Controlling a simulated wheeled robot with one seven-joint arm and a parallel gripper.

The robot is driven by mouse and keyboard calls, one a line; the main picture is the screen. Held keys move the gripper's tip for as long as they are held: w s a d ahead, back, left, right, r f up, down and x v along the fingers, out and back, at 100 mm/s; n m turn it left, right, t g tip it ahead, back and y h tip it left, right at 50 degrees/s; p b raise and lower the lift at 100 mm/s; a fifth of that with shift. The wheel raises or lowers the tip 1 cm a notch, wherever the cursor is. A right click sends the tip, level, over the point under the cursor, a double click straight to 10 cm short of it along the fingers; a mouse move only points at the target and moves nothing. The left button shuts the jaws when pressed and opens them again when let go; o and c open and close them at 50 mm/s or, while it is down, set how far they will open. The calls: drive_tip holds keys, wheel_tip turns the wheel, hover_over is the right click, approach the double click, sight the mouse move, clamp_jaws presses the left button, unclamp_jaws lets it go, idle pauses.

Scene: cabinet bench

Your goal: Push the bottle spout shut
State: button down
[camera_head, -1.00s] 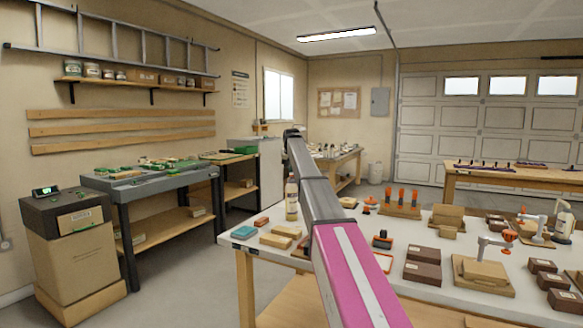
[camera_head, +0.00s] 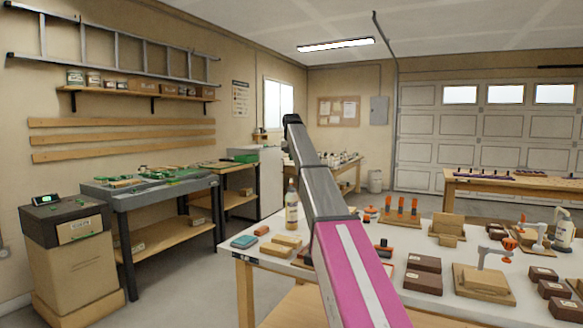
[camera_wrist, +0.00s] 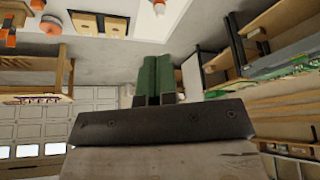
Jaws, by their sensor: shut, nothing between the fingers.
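A clear bottle with pale amber contents and a light top (camera_head: 291,207) stands upright at the far left part of the white worktable (camera_head: 262,258). Its spout is too small to read. A second pale bottle (camera_head: 562,230) stands at the table's right end. My gripper shows only in the wrist view, where its green fingers (camera_wrist: 153,82) are together with nothing between them. It is apart from both bottles, with open floor behind it. In the wrist view, a small white and orange piece (camera_wrist: 159,6) is cut by the top edge; I cannot tell what it is.
My arm crosses the middle of the head view and hides part of the worktable. Brown boxes (camera_head: 424,264), an orange-peg block (camera_head: 402,209), wooden blocks (camera_head: 287,241) and a clamp fixture (camera_head: 487,278) crowd the table. A grey bench (camera_head: 150,190) stands left across clear floor.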

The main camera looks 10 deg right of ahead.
drive_tip(key=shift+v, duration=1)
